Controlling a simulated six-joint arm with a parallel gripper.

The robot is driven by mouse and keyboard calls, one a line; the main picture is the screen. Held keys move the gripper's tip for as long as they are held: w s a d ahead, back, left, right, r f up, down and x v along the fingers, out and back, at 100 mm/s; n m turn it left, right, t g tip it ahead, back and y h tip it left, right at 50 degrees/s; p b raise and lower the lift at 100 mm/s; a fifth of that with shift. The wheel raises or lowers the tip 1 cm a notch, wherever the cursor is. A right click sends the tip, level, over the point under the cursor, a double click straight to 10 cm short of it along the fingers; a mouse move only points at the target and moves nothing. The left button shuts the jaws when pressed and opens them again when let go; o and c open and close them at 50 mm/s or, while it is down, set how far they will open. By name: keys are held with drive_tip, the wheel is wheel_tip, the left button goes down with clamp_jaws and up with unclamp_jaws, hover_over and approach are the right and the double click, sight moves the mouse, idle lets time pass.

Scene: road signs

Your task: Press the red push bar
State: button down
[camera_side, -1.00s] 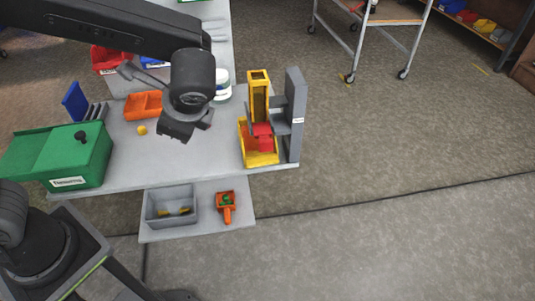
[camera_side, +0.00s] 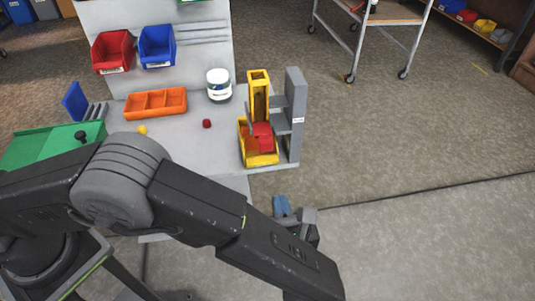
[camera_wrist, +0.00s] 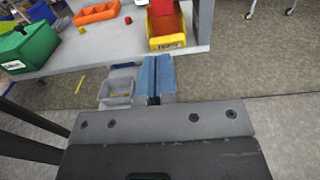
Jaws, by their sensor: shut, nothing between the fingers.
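The red push bar (camera_side: 263,134) sits low in the front of a yellow dispenser (camera_side: 259,97), beside a grey upright stand (camera_side: 295,115). In the wrist view the red part (camera_wrist: 165,24) shows at the top, above the yellow front tray (camera_wrist: 168,43). My gripper (camera_side: 281,205) is off the table's front edge, in front of and below the dispenser, not touching it. Its blue fingers (camera_wrist: 157,77) are shut with nothing between them. My arm crosses the lower part of the side view and hides much of the lower shelf.
A small red piece (camera_side: 207,123) lies on the table (camera_side: 205,150) left of the dispenser. A grey bin (camera_wrist: 117,91) is on the lower shelf.

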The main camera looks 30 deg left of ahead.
sight(266, 148)
idle(0.4)
drive_tip(key=x, duration=1.4)
drive_tip(key=shift+f, duration=0.1)
drive_tip(key=shift+x, duration=2.65)
drive_tip(key=v, duration=1.4)
drive_tip(key=shift+s+d, duration=0.2)
